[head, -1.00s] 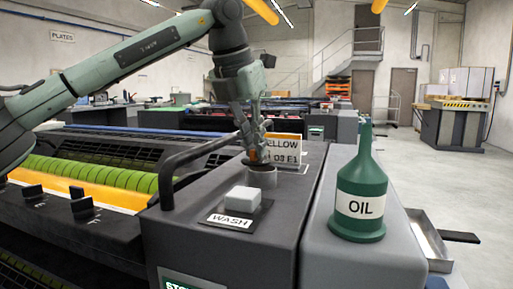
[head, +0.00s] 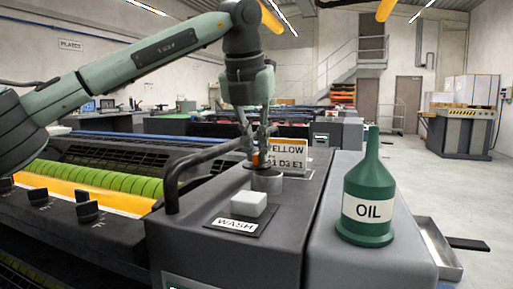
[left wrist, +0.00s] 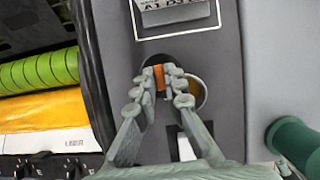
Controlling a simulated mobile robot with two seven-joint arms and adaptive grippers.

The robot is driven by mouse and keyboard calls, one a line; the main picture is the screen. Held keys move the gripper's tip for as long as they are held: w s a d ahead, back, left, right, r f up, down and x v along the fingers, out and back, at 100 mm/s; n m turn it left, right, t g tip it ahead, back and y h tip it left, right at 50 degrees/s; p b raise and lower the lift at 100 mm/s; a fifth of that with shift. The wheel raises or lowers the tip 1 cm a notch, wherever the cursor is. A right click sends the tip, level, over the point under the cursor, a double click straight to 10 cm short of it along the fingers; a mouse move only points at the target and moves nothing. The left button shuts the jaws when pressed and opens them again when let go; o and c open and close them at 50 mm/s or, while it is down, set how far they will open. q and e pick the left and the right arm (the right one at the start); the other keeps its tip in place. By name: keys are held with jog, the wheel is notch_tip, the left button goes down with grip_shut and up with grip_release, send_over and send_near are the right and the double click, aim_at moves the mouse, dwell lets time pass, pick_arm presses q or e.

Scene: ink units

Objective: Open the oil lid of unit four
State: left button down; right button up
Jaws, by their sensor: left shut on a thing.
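My left gripper (head: 258,150) is shut on the orange grip (head: 256,159) of the oil lid, a small dark disc. The lid is just above and left of the grey filler neck (head: 266,184) on the dark unit labelled YELLOW. In the left wrist view my left gripper (left wrist: 162,76) pinches the orange grip (left wrist: 158,80). The round neck opening (left wrist: 201,92), amber inside, shows partly uncovered beside the right finger. The fingers hide most of the lid, and I cannot tell whether it still touches the rim. My right gripper is out of view.
A green OIL can (head: 367,200) stands on the grey surface to the right. A white block (head: 249,203) on the WASH plate sits in front of the neck. A black handrail (head: 190,170) is close on the left, and the YELLOW sign (head: 305,153) is behind.

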pick_arm(q)
jog(key=c, duration=1.6)
grip_release()
jog(key=shift+r, duration=0.1)
jog(key=v, duration=1.2)
